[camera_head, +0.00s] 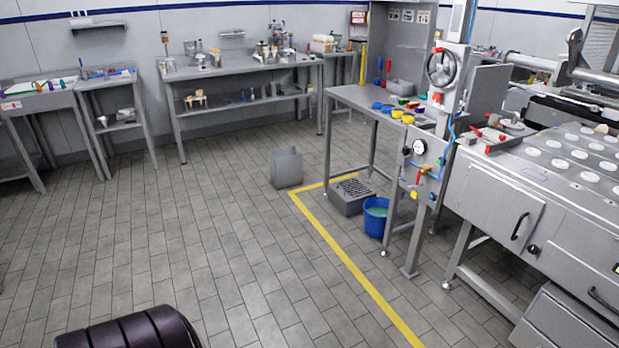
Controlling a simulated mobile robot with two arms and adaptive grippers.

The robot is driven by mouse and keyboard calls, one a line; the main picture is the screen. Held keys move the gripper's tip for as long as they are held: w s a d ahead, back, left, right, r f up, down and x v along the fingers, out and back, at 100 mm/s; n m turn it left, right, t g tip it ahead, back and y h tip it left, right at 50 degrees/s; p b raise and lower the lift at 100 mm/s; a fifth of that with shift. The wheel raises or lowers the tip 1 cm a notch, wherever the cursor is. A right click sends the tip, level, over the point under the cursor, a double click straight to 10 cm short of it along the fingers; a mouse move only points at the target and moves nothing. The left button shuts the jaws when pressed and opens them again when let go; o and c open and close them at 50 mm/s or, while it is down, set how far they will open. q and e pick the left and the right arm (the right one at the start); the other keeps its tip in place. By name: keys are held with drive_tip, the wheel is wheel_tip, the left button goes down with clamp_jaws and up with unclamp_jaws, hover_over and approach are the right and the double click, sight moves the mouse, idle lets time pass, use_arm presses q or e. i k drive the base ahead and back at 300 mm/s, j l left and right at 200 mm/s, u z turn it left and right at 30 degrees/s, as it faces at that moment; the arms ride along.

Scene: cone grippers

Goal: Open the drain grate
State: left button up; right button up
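A slotted grey grate (353,187) lies on top of a low grey box (350,206) on the floor, at the middle right in the head view. It looks like the drain grate and appears to lie flat; its hinge or handle is too small to tell. It sits under the front of a steel table, just left of a blue bucket. Neither of my grippers is in view.
The blue bucket (376,217) holds greenish liquid. A grey bin (287,168) stands left of the grate. A yellow floor line (345,262) runs past it. The steel table (350,97) and a valve panel (425,165) stand close by. The tiled floor at left is clear.

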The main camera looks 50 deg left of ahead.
sight(351, 188)
drive_tip(key=u, duration=1.35)
drive_tip(key=i+j+u, duration=0.1)
drive_tip(key=i, duration=0.15)
drive_tip(key=i+j+u, duration=0.25)
drive_tip(key=i, duration=0.6)
drive_tip(key=i+u, duration=0.3)
drive_tip(key=i, duration=0.6)
drive_tip(key=i+z, duration=0.15)
drive_tip(key=i, duration=0.3)
drive_tip(key=i+j+z, duration=0.15)
drive_tip(key=i, duration=0.3)
drive_tip(key=i+j+z, duration=0.1)
drive_tip(key=i, duration=0.35)
drive_tip(key=i+j+z, duration=0.15)
drive_tip(key=i, duration=0.3)
